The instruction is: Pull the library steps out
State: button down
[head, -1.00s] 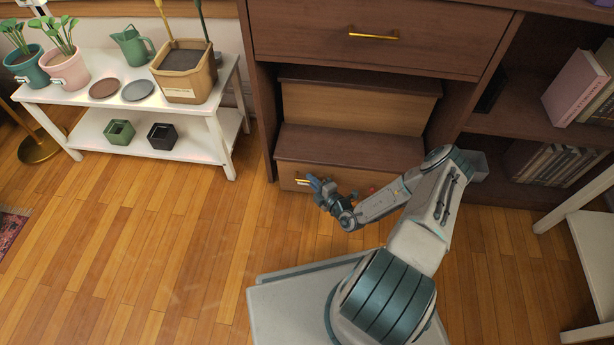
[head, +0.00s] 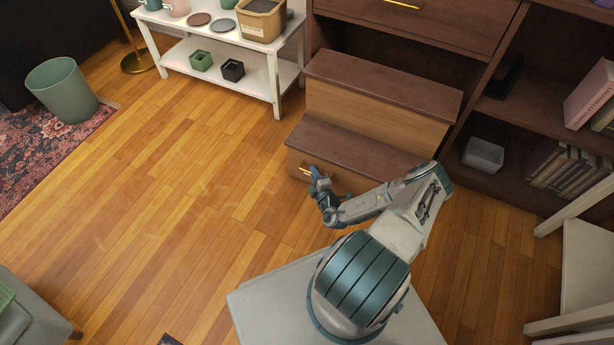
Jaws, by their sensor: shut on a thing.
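The library steps (head: 375,125) are a two-tread wooden unit with dark brown treads and lighter fronts. They stand at the opening under the drawer of the dark wooden cabinet (head: 440,32), with their lower part jutting out onto the floor. A small brass handle (head: 305,171) is on the lower front at its left side. My gripper (head: 313,174) is at this handle and shut on it. My arm hides the right part of the lower front.
A white plant shelf (head: 270,82) stands at the back left. Open wooden floor lies to the left and front. A green bin (head: 62,90) stands on the patterned rug (head: 40,150). A grey box (head: 483,154) is in the cabinet's right bay; a white chair or table (head: 585,260) is at right.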

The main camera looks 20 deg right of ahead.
jog(key=shift+s+a, duration=0.2)
jog(key=shift+s, duration=0.15)
jog(key=shift+a+f, duration=0.1)
jog(key=c, duration=1.8)
grip_release()
